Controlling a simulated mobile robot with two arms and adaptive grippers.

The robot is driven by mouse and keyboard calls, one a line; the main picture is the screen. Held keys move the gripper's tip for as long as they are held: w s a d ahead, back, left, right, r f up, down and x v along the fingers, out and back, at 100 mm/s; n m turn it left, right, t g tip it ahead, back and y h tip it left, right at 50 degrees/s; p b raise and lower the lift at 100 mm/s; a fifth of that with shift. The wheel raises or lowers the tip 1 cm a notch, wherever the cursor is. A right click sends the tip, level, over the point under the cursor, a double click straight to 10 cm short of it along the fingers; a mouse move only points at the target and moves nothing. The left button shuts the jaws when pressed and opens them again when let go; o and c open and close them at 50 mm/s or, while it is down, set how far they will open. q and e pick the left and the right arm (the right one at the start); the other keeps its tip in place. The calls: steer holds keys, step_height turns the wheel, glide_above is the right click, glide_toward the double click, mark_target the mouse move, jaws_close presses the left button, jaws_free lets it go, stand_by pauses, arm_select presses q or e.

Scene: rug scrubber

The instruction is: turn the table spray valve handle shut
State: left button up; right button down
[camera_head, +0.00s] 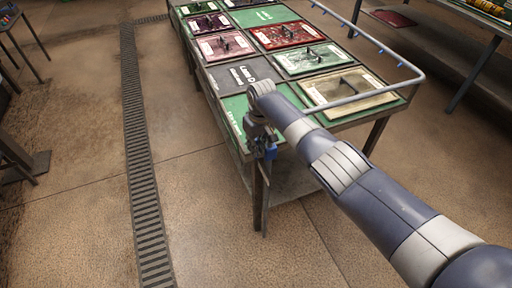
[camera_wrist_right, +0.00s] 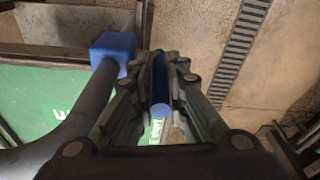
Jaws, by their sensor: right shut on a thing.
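The table (camera_head: 236,108) has a green top with framed panels. My right gripper (camera_head: 262,148) is at its near left corner, pointing down. Blue valve parts (camera_head: 271,150) show beside the fingers there. In the right wrist view, the gripper (camera_wrist_right: 166,85) is shut on a blue handle (camera_wrist_right: 160,82), which lies lengthwise between the two fingers. A blue block (camera_wrist_right: 113,47) on a dark pipe (camera_wrist_right: 88,105) is just left of the fingers. The fingers hide part of the handle, and how it joins the valve cannot be seen. My left gripper is in neither view.
A bent grey rail (camera_head: 420,75) runs along the table's right side. A floor drain grate (camera_head: 140,150) crosses the brown floor left of the table. A shelf (camera_head: 440,30) with items stands at the upper right. Dark furniture (camera_head: 20,160) stands at the left edge. The floor between is clear.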

steer(key=c, duration=1.9)
jaws_free()
steer(key=shift+a, duration=0.1)
steer(key=r, duration=0.8)
steer(key=s+r, duration=0.1)
steer(key=r, duration=0.2)
steer(key=shift+d+r, duration=0.4)
steer(key=shift+s+f, duration=0.1)
